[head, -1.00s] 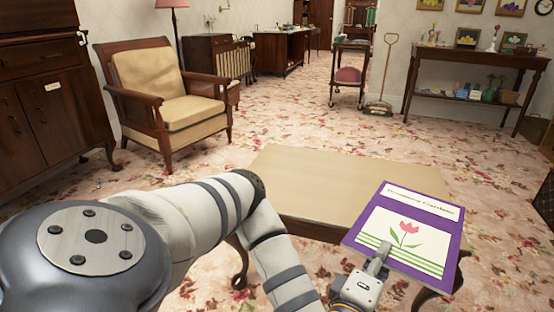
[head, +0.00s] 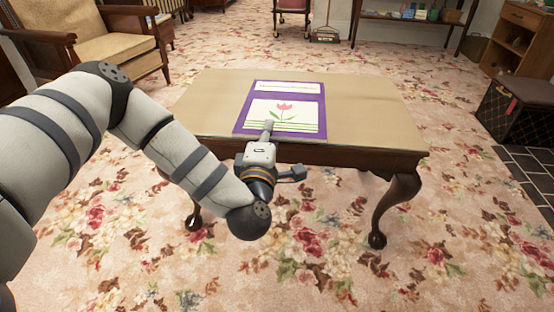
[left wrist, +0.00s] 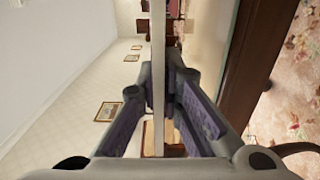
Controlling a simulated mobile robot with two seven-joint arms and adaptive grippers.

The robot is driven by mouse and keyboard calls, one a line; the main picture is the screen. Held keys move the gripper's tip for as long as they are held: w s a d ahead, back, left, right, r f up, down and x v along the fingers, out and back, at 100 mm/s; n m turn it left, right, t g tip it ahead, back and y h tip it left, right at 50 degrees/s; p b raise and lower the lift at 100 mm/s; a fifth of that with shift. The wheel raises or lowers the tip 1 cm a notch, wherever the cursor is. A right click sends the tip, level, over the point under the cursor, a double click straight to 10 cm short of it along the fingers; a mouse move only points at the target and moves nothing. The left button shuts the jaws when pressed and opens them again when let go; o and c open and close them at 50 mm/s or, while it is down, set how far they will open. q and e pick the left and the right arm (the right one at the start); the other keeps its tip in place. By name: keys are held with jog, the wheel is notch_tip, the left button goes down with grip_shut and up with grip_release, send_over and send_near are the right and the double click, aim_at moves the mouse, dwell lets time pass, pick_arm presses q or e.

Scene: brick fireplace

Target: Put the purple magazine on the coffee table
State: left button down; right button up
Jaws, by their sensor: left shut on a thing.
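The purple magazine (head: 288,97), with a white panel and a pink tulip, lies level over the middle of the coffee table (head: 370,112). My left gripper (head: 268,130) is shut on the magazine's near edge, and the arm reaches in from the left. In the left wrist view the magazine (left wrist: 158,60) is a thin edge-on strip between the fingers. The table's dark side (left wrist: 235,75) is to its right there, and the room shows in a gap between them, so the magazine is held above the top. My right gripper is not in view.
An armchair (head: 105,45) stands at the back left. A patterned box (head: 520,108) and a wooden shelf unit (head: 522,40) are at the right. The tabletop around the magazine looks bare. Flowered carpet (head: 330,250) lies open in front of the table.

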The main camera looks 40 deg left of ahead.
pick_arm(q)
jog(key=w+a+f+b, duration=0.1)
jog(key=w+f+b, duration=0.2)
jog(key=f, duration=0.5)
jog(key=shift+w+a, duration=0.25)
jog(key=shift+w, duration=0.05)
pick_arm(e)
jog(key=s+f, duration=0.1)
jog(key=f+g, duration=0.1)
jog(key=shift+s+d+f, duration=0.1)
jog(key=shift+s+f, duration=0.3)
pick_arm(q)
jog(key=shift+f, duration=0.15)
jog(key=c, duration=1.8)
grip_release()
jog(key=shift+o, duration=0.2)
